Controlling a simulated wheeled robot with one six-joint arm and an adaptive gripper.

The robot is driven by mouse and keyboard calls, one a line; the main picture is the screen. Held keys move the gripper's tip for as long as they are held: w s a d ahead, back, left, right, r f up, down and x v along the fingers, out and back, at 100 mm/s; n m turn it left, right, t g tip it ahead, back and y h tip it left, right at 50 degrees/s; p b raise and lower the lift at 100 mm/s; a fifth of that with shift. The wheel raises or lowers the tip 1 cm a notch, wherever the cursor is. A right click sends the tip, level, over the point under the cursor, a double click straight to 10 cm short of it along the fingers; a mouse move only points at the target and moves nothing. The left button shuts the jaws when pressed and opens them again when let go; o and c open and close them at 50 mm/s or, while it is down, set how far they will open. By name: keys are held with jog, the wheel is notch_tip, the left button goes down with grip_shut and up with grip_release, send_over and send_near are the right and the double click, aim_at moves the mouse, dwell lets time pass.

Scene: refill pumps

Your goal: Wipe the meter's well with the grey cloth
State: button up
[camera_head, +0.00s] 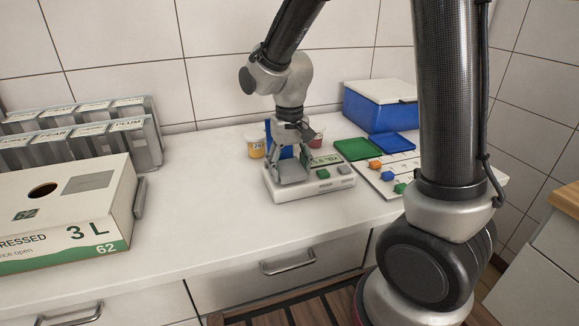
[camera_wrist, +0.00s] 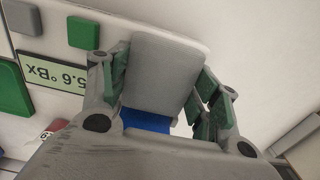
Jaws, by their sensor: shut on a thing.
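My gripper (camera_head: 292,165) is over the meter's left end, pointing down. The plate is tilted in the head view (camera_head: 291,173). The well is hidden.
A yellow cup (camera_head: 256,148) and a blue upright thing (camera_head: 268,135) stand behind the meter. Green (camera_head: 352,149) and blue (camera_head: 392,146) trays and a blue box (camera_head: 380,114) are right. A large carton (camera_head: 62,222) and labelled holders (camera_head: 75,140) are left. The counter front is clear.

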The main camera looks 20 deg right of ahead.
jog(key=shift+f, duration=0.4)
jog(key=shift+s, duration=0.1)
dwell(0.7)
jog(key=shift+s, duration=0.5)
jog(key=shift+w, duration=0.2)
jog(key=shift+w, duration=0.55)
jog(key=shift+s, duration=0.15)
jog(key=shift+s, duration=0.6)
jog(key=shift+w, duration=0.1)
jog(key=shift+w, duration=0.5)
